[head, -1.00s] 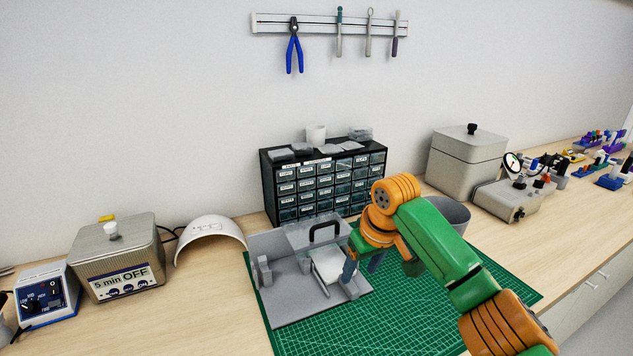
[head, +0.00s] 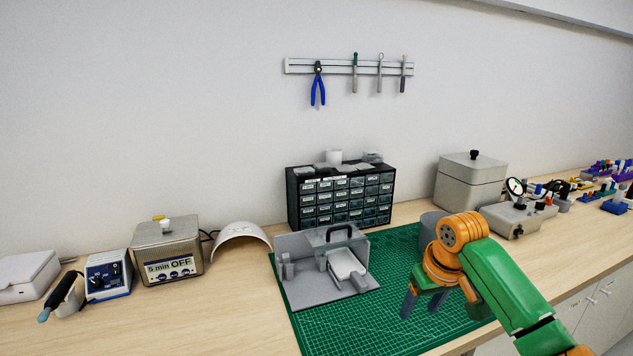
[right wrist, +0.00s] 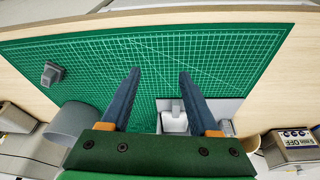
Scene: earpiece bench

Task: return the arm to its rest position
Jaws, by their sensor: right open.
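My right gripper (head: 422,306) is open and empty above the right part of the green cutting mat (head: 400,330). My right arm comes in from the lower right in the head view. A grey open-sided box (head: 325,290) with a dark handle and a white tilted piece (head: 345,263) stands on the mat, left of the gripper and apart from it. My left gripper is not in view.
A grey cup (head: 431,225) stands behind my right arm. A drawer cabinet (head: 340,200) is at the back. The ultrasonic cleaner (head: 167,250) and blue-fronted unit (head: 108,275) stand left. A grey lidded pot (head: 470,183) stands right.

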